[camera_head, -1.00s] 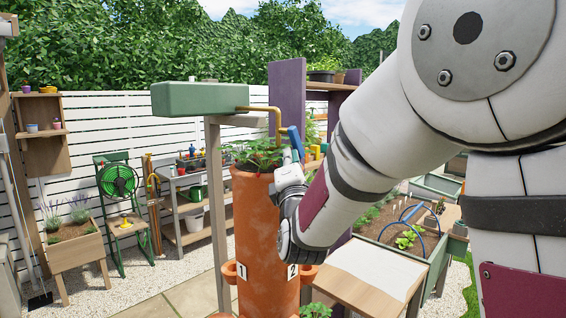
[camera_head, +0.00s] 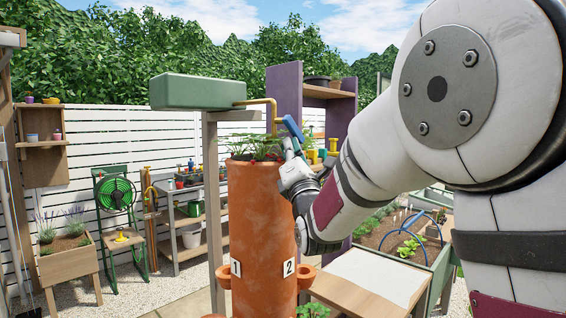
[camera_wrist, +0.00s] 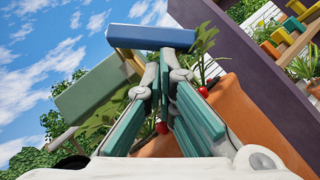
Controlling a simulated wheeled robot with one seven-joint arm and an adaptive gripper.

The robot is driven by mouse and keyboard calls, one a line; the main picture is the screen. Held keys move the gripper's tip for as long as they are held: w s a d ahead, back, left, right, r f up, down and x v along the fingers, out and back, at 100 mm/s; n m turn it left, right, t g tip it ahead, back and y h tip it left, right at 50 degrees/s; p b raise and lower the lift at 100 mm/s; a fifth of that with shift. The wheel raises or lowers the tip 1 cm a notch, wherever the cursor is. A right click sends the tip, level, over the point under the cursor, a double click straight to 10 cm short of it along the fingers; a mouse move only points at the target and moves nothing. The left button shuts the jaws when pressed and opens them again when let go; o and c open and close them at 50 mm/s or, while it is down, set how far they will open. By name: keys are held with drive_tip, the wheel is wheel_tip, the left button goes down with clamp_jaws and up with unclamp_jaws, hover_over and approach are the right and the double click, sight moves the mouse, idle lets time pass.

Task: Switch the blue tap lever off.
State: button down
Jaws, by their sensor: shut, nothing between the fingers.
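The blue tap lever (camera_head: 291,129) slants down to the right beside the end of the brass pipe (camera_head: 258,101), which comes out of the green tank (camera_head: 198,93). My gripper (camera_head: 288,147) is just below the lever, at the upper right of the terracotta planter tower (camera_head: 258,215). In the wrist view the lever (camera_wrist: 150,37) lies across the tips of my gripper (camera_wrist: 163,62). The fingers meet there with nothing between them. They appear to touch the lever's underside, but contact is not certain.
Strawberry plants (camera_head: 255,146) fill the tower's top, close under the gripper. A purple-sided shelf (camera_head: 286,88) stands behind the tap. A wooden table (camera_head: 370,275) is at the lower right.

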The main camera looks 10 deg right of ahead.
sight(301, 141)
drive_tip(key=d+n+y+b, duration=0.1)
drive_tip(key=n+y+b, duration=0.3)
drive_tip(key=b, duration=0.3)
drive_tip(key=w+d+n+y+b, duration=0.1)
drive_tip(key=n+y+b, duration=0.3)
drive_tip(key=b, duration=0.4)
drive_tip(key=w+d+r+n+y+b, duration=0.1)
drive_tip(key=n+y+b, duration=0.3)
drive_tip(key=n+b, duration=0.2)
drive_tip(key=shift+g+b, duration=0.4)
drive_tip(key=shift+b, duration=0.75)
drive_tip(key=shift+w+d+r+b, duration=0.1)
drive_tip(key=shift+d+r+b, duration=0.15)
drive_tip(key=shift+b, duration=0.6)
